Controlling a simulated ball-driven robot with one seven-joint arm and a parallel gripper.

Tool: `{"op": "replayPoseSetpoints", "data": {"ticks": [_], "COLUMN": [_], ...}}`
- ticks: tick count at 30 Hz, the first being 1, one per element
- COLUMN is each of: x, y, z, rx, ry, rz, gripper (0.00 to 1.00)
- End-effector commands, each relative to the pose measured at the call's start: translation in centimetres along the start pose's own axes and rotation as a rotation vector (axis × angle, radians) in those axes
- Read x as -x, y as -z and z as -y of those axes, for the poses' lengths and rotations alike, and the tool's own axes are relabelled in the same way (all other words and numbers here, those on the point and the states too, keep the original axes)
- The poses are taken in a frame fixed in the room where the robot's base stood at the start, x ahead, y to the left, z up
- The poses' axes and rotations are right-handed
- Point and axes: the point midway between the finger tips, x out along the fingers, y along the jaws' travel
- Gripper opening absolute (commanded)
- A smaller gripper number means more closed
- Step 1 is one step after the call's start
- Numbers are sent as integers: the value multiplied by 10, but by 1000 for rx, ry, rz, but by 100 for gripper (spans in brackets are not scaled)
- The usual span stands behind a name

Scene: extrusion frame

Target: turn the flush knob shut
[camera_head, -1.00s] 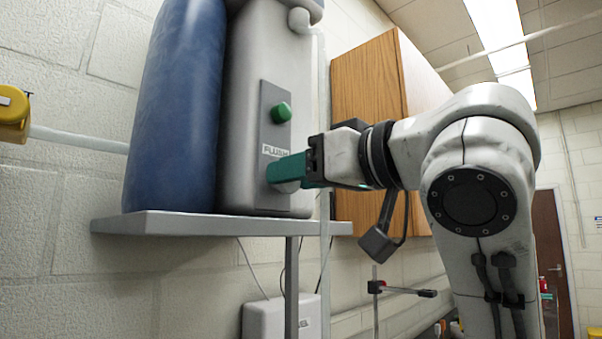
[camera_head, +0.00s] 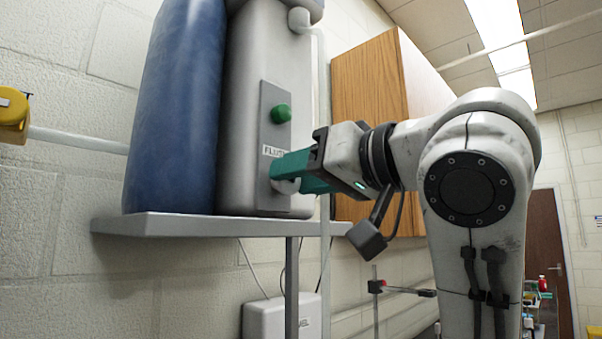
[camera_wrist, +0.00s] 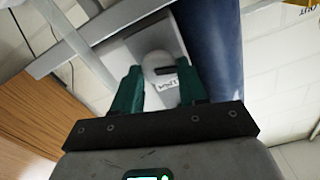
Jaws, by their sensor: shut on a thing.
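The flush knob (camera_head: 286,186) is a pale grey round knob on the lower part of a grey panel, just under a "FLUSH" label (camera_head: 274,151). In the wrist view the knob (camera_wrist: 157,62) shows as a pale disc with a dark bar mark, between the teal fingers. My gripper (camera_head: 287,172) reaches it from the right and is shut on it, with one finger on each side. The fingers hide part of the knob in the head view.
A green button (camera_head: 281,113) sits above the label on the grey tank (camera_head: 245,110). A blue tank (camera_head: 177,110) stands to its left. Both stand on a grey shelf (camera_head: 165,226). A wooden cabinet (camera_head: 365,90) hangs behind my arm; a pale pipe runs down beside the grey tank.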

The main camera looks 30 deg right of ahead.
Motion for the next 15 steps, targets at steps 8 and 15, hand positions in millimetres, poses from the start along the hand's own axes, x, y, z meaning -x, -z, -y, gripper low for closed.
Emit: {"op": "replayPoseSetpoints", "data": {"ticks": [8,15], "x": [-1,0], "y": [1,1], "z": [0,-1], "rx": [-266,-494], "ry": [4,2], "rz": [1,2], "gripper": [12,12]}}
